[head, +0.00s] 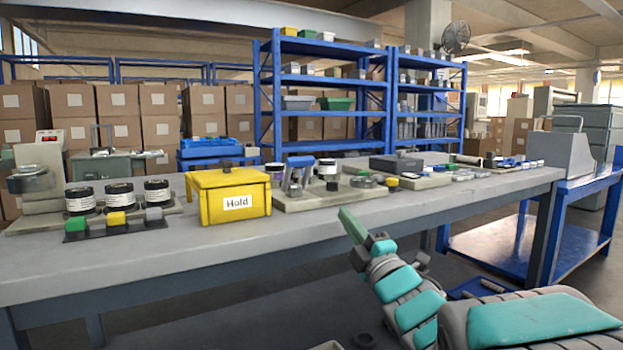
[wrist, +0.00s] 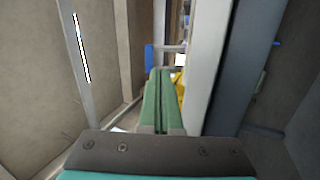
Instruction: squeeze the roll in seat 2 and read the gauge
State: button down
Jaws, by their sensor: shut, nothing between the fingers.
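My gripper (head: 353,226) is in front of the workbench (head: 350,212), its green fingers raised near the front edge, touching nothing. In the wrist view the two green fingers (wrist: 159,98) lie together with nothing between them. On the bench, a fixture plate (head: 310,200) carries blue upright parts, a black-and-white cylinder (head: 327,169) and round metal pieces. Three black cylinders with white labels (head: 119,196) stand in a row at the left. I cannot tell which thing is the roll in seat 2. No gauge reading is legible.
A yellow box marked "Hold" (head: 235,196) stands between the black cylinders and the fixture plate. A strip with green, yellow and grey blocks (head: 117,224) lies at the left front. A grey machine with a red display (head: 42,172) stands far left. A blue cart (head: 545,240) is at right.

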aim_at(302, 163)
jog(key=shift+s+a+r+n+y, duration=0.35)
jog(key=shift+a+n+y, duration=0.1)
jog(key=shift+n+y, duration=0.1)
jog(key=shift+s+a+r+n+y, duration=0.2)
jog(key=shift+s+a+n+y, duration=0.15)
jog(key=shift+n+y, duration=0.2)
jog(key=shift+w+a, duration=0.15)
jog(key=x, duration=1.3)
jog(key=shift+w+a+r, duration=0.15)
jog(key=shift+w+a, duration=0.05)
jog(key=shift+w, duration=0.1)
jog(key=shift+r, duration=0.15)
